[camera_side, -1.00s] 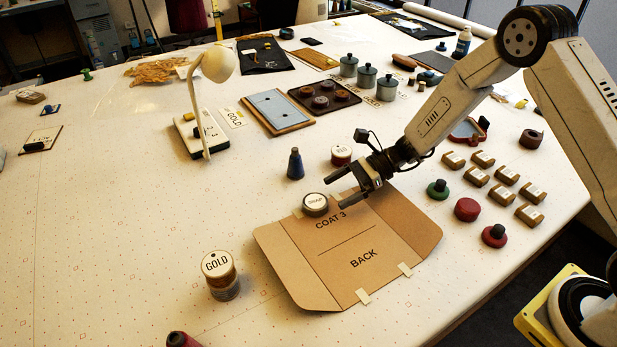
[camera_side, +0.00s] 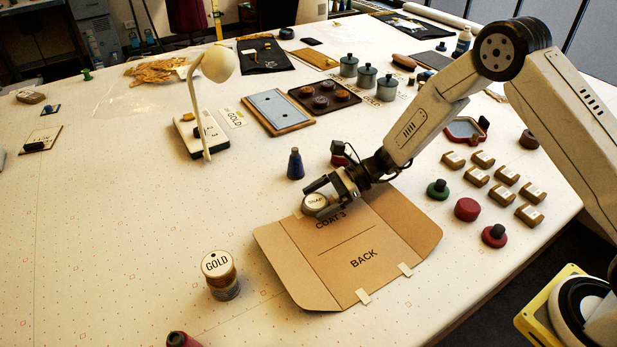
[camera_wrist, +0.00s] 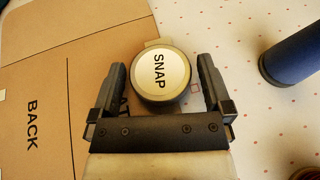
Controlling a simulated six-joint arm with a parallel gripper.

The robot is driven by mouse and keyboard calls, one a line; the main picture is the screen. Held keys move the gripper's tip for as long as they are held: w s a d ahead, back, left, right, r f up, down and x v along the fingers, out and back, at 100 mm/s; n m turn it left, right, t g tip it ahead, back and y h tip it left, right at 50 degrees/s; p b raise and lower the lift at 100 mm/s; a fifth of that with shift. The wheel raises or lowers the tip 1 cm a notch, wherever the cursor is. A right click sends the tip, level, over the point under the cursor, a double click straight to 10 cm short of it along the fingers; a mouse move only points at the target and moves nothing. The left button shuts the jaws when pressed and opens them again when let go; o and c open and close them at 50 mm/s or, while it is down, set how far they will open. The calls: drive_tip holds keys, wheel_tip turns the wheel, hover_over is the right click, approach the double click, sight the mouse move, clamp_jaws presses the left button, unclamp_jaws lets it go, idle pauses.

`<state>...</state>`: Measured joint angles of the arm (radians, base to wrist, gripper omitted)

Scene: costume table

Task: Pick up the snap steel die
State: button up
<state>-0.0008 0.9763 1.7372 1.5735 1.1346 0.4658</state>
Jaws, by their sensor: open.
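The snap steel die (camera_side: 315,201) is a short round piece with a pale top marked SNAP. It sits at the far edge of the brown card pattern marked COAT 3 and BACK (camera_side: 345,237). My gripper (camera_side: 319,197) is open around the die, with a finger on either side of it. In the wrist view the die (camera_wrist: 161,74) lies between the fingertips of my gripper (camera_wrist: 162,75), with a gap showing at each side. The side view does not show clearly how low the fingers are against it.
A dark blue cone spool (camera_side: 295,164) stands just behind the die and also shows in the wrist view (camera_wrist: 292,60). A jar marked GOLD (camera_side: 220,275) stands at the front left. Brown blocks (camera_side: 503,175) and round pieces (camera_side: 467,209) lie to the right. The table's left side is mostly clear.

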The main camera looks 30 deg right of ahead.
clamp_jaws()
drive_tip(key=shift+r, duration=0.1)
drive_tip(key=shift+r, duration=0.1)
idle(0.3)
drive_tip(key=shift+r, duration=0.7)
drive_tip(key=s+d+r, duration=0.3)
drive_tip(key=s+r, duration=0.8)
drive_tip(key=s, duration=0.2)
drive_tip(key=shift+s+d+r, duration=0.15)
drive_tip(key=shift+s+d, duration=0.1)
drive_tip(key=shift+d, duration=0.1)
drive_tip(key=shift+w, duration=0.1)
